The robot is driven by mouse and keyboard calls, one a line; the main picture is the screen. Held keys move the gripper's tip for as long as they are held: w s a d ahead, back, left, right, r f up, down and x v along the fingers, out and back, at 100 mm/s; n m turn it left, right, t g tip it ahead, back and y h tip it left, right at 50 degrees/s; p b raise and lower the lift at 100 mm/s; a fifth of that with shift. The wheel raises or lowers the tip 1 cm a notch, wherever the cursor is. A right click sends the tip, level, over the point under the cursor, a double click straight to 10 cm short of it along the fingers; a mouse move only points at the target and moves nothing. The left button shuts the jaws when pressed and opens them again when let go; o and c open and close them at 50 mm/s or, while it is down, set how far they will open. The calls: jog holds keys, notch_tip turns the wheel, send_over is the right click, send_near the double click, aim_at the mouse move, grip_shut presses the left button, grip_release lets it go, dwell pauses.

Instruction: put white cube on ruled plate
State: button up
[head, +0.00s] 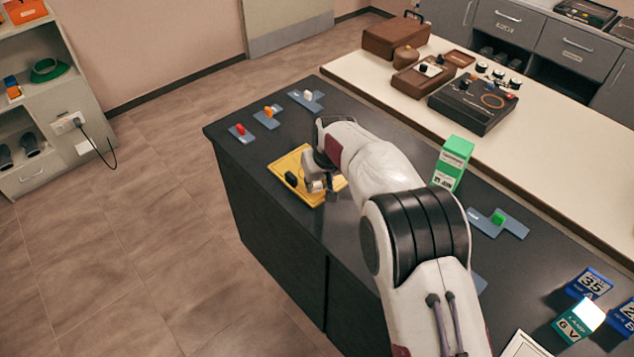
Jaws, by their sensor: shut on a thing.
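My gripper (319,187) is low over a yellow tray (283,163) on the dark counter. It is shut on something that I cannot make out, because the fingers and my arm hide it. A small white piece (307,95) sits on a blue-grey plate (317,105) at the counter's far end, well apart from my gripper. I cannot tell whether that piece is the white cube. Other blue-grey plates carry a red piece (240,129), an orange piece (269,111) and a green cube (498,217). No ruling is visible on any plate at this size.
A black piece (290,179) lies on the tray, left of my gripper. A green and white box (453,163) stands right of my arm. The counter is clear between the tray and the far plates.

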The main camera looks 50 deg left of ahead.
jog(key=shift+f, duration=0.15)
jog(key=o, duration=0.9)
jog(key=shift+v, duration=6.15)
